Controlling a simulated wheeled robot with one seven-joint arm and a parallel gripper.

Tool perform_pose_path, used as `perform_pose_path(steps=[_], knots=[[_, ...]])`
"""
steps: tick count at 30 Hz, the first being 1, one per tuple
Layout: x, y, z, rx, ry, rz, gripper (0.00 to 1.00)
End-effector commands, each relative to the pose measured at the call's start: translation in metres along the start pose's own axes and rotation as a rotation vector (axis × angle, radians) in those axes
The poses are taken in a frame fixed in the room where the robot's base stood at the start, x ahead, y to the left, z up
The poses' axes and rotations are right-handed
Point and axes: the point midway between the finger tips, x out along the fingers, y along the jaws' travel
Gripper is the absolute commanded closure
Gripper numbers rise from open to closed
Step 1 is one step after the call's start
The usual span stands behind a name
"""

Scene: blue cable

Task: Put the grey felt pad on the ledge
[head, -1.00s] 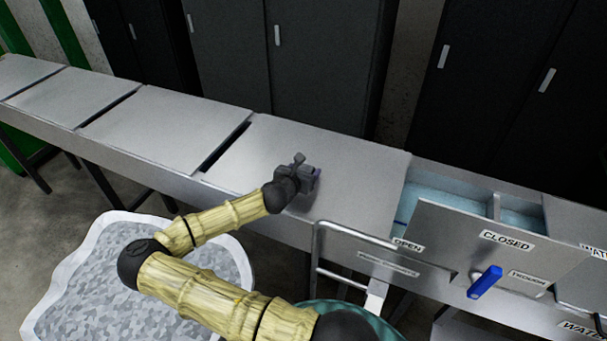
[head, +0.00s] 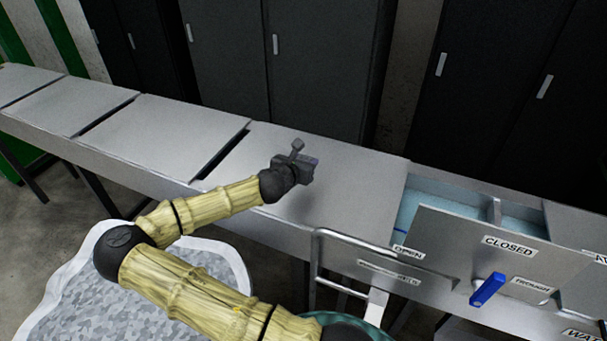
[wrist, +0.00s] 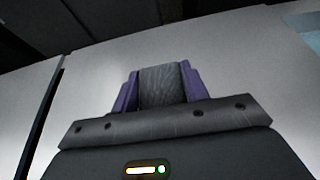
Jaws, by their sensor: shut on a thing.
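My gripper (head: 306,168) is over the flat grey metal top of the long bench (head: 345,190), near the middle of the picture. In the wrist view, its two purple fingers (wrist: 158,90) are shut on a dark grey block-like piece, the grey felt pad (wrist: 160,86). The pad fills the space between the fingers. In the head view the pad cannot be told apart from the dark gripper. The bench top lies beyond and around the fingers. I cannot tell how far above it the pad is, nor which part is called the ledge.
An open trough (head: 430,192) with pale blue inside is to the right, behind a panel marked CLOSED (head: 470,250) with a blue handle (head: 487,290). A white-rimmed bin (head: 90,245) stands at the front left. Dark cabinets (head: 320,60) line the back.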

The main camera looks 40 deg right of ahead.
Motion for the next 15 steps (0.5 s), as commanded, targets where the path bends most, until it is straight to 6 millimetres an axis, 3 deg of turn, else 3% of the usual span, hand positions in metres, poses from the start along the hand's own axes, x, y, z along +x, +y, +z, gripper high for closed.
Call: perform_pose_path(steps=[6, 15], knots=[[-0.011, 0.001, 0.025, 0.003, 0.0, 0.003, 0.8], [-0.013, -0.001, 0.032, 0.0, 0.0, -0.001, 0.8]])
